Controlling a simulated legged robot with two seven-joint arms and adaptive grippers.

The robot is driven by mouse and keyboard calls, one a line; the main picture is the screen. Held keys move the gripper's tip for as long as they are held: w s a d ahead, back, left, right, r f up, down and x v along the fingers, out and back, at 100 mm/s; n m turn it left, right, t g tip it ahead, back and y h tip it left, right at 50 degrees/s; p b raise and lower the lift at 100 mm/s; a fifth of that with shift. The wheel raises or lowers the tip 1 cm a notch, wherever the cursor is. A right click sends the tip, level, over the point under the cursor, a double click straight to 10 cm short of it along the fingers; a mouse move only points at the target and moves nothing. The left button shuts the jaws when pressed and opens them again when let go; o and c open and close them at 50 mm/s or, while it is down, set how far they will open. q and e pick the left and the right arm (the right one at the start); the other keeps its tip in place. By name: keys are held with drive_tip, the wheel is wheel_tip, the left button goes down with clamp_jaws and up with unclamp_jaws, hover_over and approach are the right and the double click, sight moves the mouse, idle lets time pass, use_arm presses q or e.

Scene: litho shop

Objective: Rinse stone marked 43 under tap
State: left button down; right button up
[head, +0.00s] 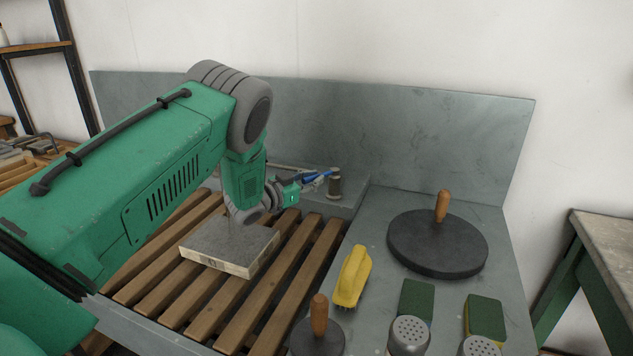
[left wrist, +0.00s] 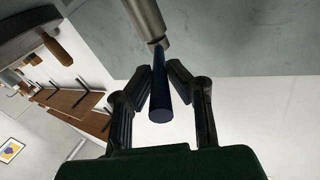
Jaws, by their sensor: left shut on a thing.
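A flat grey stone with pale sides (head: 230,245) lies on the wooden slats of the sink. A small mark shows on its front edge, too small to read. My left gripper (head: 312,180) is behind and above the stone, at the tap. It is shut on the blue tap lever (head: 318,177). In the left wrist view, the lever (left wrist: 160,100) stands between the two fingers (left wrist: 160,85) of my gripper, below the metal tap body (left wrist: 146,18). The metal tap post (head: 335,184) stands beside the gripper. My arm hides the spout, and I cannot tell whether water runs. My right gripper is out of view.
On the grey counter at the right are a large dark disc with a wooden knob (head: 437,243), a smaller one (head: 318,337), a yellow brush (head: 352,277), green sponges (head: 417,297) and shaker cans (head: 409,336). A grey backsplash (head: 400,130) stands behind.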

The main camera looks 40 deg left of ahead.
use_arm(q)
drive_tip(key=c, duration=1.6)
unclamp_jaws()
drive_tip(key=shift+o, duration=0.2)
drive_tip(key=v, duration=1.2)
drive_tip(key=shift+a+f, duration=0.1)
